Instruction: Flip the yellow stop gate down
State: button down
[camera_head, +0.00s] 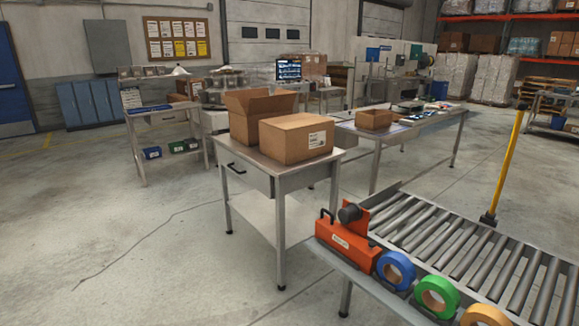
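The yellow stop gate (506,165) is a long yellow bar at the far edge of the roller conveyor (466,247), on the right of the head view. It stands raised, leaning slightly to the right, with a dark tip at the top and a dark base (488,219) at the bottom. My gripper is not in view.
An orange tape dispenser (343,243) and blue (396,270), green (437,297) and tan (485,316) tape rolls line the conveyor's near side. A steel table (245,169) with cardboard boxes (297,137) stands left of it. Open floor (130,240) lies further left.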

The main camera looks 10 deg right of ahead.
aim_at(522, 106)
jog(key=i+j, duration=0.15)
jog(key=i, duration=0.6)
jog(key=i+j+u, duration=0.1)
jog(key=i, duration=0.6)
jog(key=i+z, duration=0.3)
jog(key=z, duration=0.15)
jog(key=i+z, duration=0.45)
jog(key=i+j+z, duration=0.15)
jog(key=z, duration=0.3)
jog(key=i+j+z, duration=0.1)
jog(key=i+z, duration=0.3)
jog(key=i+j+z, duration=0.1)
jog(key=z, duration=0.35)
jog(key=i+j+z, duration=0.4)
jog(key=k+l, duration=0.1)
